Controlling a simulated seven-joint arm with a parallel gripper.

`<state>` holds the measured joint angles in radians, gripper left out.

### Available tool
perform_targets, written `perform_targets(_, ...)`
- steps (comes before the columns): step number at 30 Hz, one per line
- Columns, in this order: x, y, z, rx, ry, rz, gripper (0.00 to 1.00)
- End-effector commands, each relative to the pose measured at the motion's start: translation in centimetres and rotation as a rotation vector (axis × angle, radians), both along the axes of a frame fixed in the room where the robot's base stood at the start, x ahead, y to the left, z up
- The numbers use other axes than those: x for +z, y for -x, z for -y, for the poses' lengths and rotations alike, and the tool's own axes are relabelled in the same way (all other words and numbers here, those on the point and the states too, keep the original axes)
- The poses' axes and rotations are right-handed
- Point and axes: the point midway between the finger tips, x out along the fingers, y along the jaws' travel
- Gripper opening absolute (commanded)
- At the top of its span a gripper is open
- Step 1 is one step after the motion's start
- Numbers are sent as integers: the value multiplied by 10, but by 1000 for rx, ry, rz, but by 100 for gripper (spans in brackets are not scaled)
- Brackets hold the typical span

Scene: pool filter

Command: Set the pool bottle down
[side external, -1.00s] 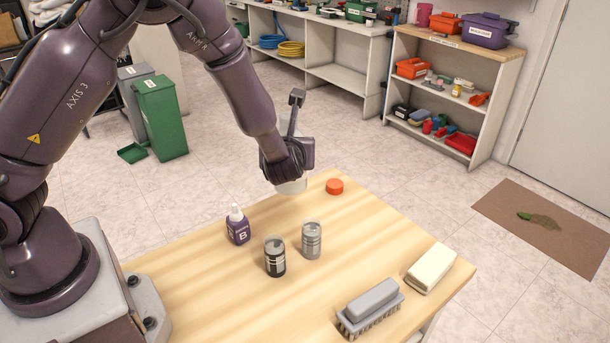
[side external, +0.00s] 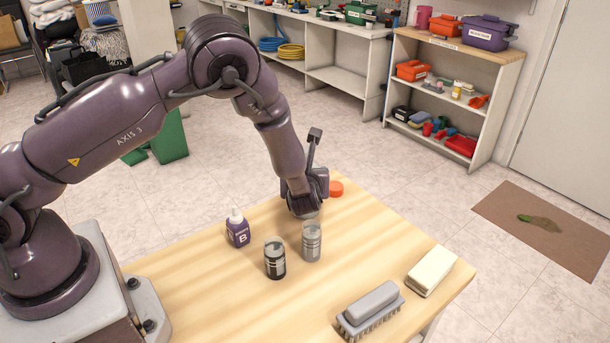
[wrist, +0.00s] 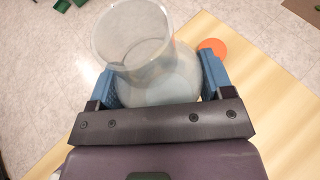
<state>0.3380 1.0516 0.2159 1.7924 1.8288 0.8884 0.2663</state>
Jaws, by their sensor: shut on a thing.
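My gripper (wrist: 160,82) is shut on a translucent, wide-mouthed bottle (wrist: 132,38), with a blue finger on each side of it in the wrist view. The bottle's open rim faces the wrist camera, and no lid is on it. In the side view my gripper (side external: 308,202) is low over the far part of the wooden table (side external: 225,285). It hides most of the bottle there, so I cannot tell whether the base touches the table.
An orange cap (side external: 336,188) lies just right of my gripper. A purple dropper bottle (side external: 237,228), a dark-labelled jar (side external: 275,258) and a grey jar (side external: 311,241) stand nearby. A grey brush (side external: 370,309) and a cream block (side external: 431,271) lie at the front right.

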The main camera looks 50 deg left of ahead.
Motion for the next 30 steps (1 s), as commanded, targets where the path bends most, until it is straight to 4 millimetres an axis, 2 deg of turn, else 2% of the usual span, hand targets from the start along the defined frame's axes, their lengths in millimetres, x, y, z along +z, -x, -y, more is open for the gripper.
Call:
perform_targets(2,-3,0,0,0,-1,-1,45)
perform_targets(3,-3,0,0,0,-1,-1,81)
perform_targets(6,-2,0,0,0,-1,-1,99)
perform_targets(16,2,0,1,-1,1,1,99)
perform_targets(20,8,10,15,-4,2,-1,99)
perform_targets(30,36,50,67,-5,1,-1,99)
